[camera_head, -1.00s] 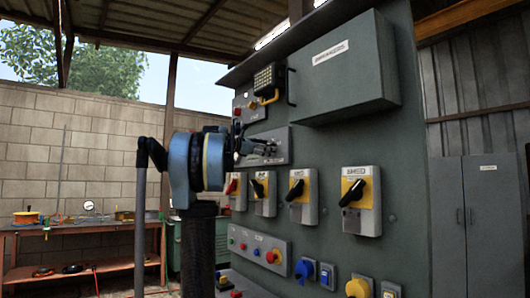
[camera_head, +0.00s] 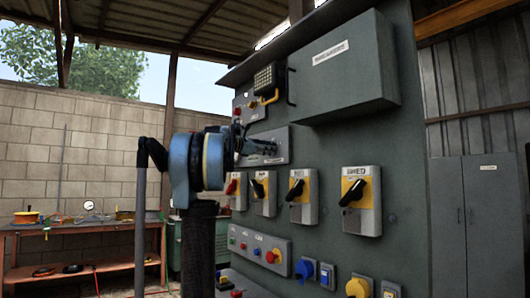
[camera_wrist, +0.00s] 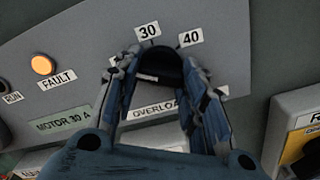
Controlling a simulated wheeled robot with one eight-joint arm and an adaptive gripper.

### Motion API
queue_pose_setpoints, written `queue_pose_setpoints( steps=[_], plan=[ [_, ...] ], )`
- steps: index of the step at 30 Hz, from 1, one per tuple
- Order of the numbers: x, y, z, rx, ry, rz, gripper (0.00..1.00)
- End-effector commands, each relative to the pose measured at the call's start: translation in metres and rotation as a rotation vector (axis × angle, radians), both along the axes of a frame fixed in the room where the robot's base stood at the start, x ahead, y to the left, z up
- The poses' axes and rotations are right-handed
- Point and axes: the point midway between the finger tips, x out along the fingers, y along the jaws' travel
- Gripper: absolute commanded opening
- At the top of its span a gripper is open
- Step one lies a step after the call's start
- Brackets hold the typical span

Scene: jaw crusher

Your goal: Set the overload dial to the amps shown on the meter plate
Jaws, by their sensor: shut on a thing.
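The black overload dial (camera_wrist: 163,66) sits on a grey panel between my fingers in the wrist view. My gripper (camera_wrist: 157,72) is shut on it, one finger on each side. The scale numbers 30 (camera_wrist: 148,31) and 40 (camera_wrist: 190,38) show above it; the fingers hide lower parts of the scale. I cannot clearly read the dial's pointer. The green plate (camera_wrist: 62,122) at left reads "MOTOR 30 A". The OVERLOAD label (camera_wrist: 158,108) is partly covered. In the head view, my gripper (camera_head: 242,146) reaches the grey dial panel (camera_head: 279,147); the dial is hidden there.
An orange FAULT lamp (camera_wrist: 43,65) is left of the dial. A yellow-plated switch (camera_wrist: 301,130) stands at the lower right. In the head view, rotary switches (camera_head: 302,194) line the cabinet below the panel, and a large grey box (camera_head: 345,70) juts out above right.

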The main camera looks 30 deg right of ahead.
Motion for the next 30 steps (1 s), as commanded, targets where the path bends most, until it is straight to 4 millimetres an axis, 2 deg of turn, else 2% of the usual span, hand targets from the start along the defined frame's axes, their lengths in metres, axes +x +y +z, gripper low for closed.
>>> queue_pose_setpoints(
  steps=[8, 30],
  plan=[
    [0.0011, 0.0003, 0.0009, 0.011, -0.157, 0.002, 0.14],
    [0.0011, 0.0004, 0.0007, 0.063, -0.811, 0.001, 0.14]
  ],
)
